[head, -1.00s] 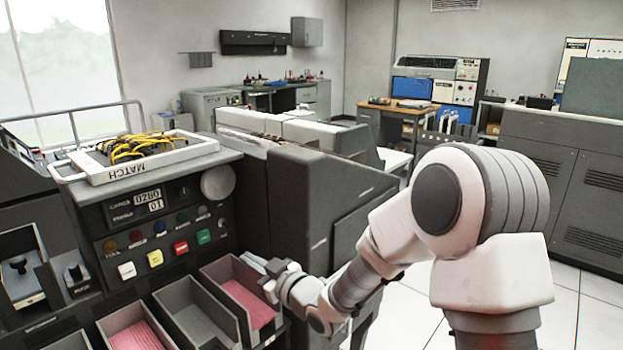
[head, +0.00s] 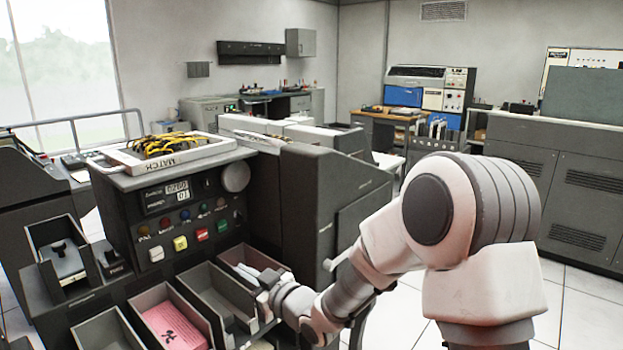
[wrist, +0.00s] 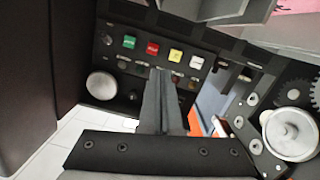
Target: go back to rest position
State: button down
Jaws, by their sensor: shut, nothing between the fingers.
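My gripper (head: 264,292) is at the front of the dark card machine, low in the head view, beside the right-hand card pockets. In the wrist view its fingers (wrist: 160,85) are together, with nothing seen between them. The arm bends down from the right of the head view to this spot. Whether the gripper touches a pocket wall cannot be told.
The card machine's panel (head: 185,215) has coloured buttons. A white tray (head: 150,160) with yellow wires lies on top. Open floor (head: 590,300) shows at right.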

jog(key=s+d+r+m+h, duration=0.2)
jog(key=d+h, duration=0.1)
jog(key=d, duration=0.4)
jog(key=s+d+r+m+g+h, duration=0.1)
jog(key=s+d+r+m+h, duration=0.2)
jog(key=d, duration=0.4)
jog(key=s+d+r+m+h, duration=0.1)
jog(key=s+d+r+h, duration=0.1)
jog(key=d+h, duration=0.35)
jog(key=s+d+r+m+g+p, duration=0.1)
jog(key=s+d+m+g, duration=0.25)
jog(key=s, duration=0.85)
jog(key=s+d+r+m+g, duration=0.15)
jog(key=s+d, duration=0.35)
jog(key=s, duration=0.6)
notch_tip(320, 180, up, 20)
jog(key=p, duration=2)
jog(key=shift+w+d+p, duration=0.15)
jog(key=shift+d+p, duration=0.05)
jog(key=shift+p, duration=0.15)
jog(key=shift+h, duration=0.25)
